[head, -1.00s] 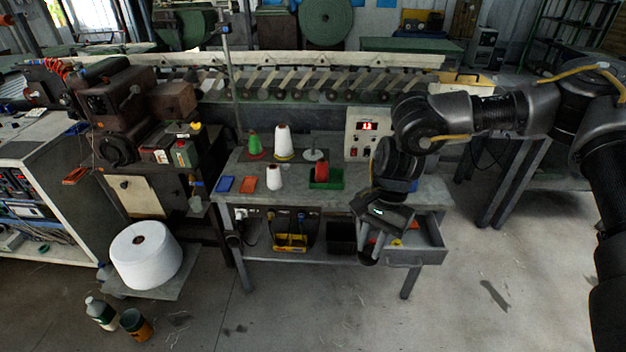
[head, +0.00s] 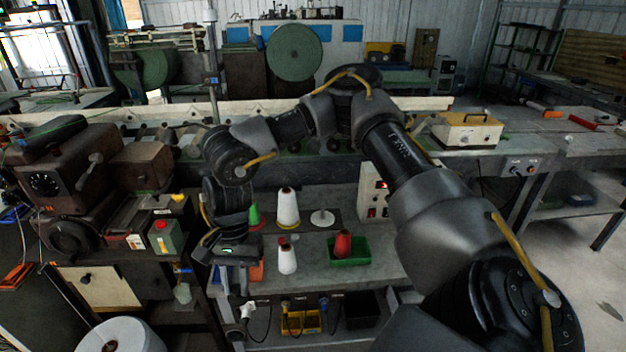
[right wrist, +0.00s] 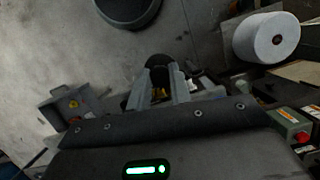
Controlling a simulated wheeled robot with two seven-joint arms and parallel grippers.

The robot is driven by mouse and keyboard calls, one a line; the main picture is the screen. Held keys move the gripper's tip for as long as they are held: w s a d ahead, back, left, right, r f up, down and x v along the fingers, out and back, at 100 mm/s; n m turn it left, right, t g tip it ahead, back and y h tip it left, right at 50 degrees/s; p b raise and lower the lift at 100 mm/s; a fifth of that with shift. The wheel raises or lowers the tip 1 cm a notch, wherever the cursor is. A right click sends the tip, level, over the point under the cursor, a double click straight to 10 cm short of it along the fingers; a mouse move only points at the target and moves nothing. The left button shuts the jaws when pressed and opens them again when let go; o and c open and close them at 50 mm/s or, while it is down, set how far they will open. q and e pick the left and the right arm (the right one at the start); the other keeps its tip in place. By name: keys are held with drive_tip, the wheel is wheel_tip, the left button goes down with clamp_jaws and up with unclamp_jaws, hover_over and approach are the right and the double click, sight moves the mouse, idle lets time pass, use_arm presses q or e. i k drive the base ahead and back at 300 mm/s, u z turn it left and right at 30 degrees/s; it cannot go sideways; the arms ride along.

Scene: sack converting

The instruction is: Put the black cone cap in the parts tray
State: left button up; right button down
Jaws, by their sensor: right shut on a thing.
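My right gripper (head: 235,288) hangs fingers down at the front left of the grey work table (head: 312,200). In the right wrist view its fingers (right wrist: 160,92) are shut on a dark rounded thing, which looks like the black cone cap (right wrist: 158,62); the fingers partly hide it. In the head view the cap cannot be made out. I cannot tell which is the parts tray. My left gripper is not in view.
White cones (head: 287,260) stand on the table. A yellow bin (head: 294,324) and a black bin (head: 362,308) are on the shelf below. A big white roll (head: 118,338) is at lower left.

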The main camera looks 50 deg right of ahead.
sight(360, 253)
drive_tip(key=z, duration=0.15)
drive_tip(key=i, duration=0.85)
drive_tip(key=z, duration=1.15)
drive_tip(key=i, duration=0.7)
drive_tip(key=z, duration=0.8)
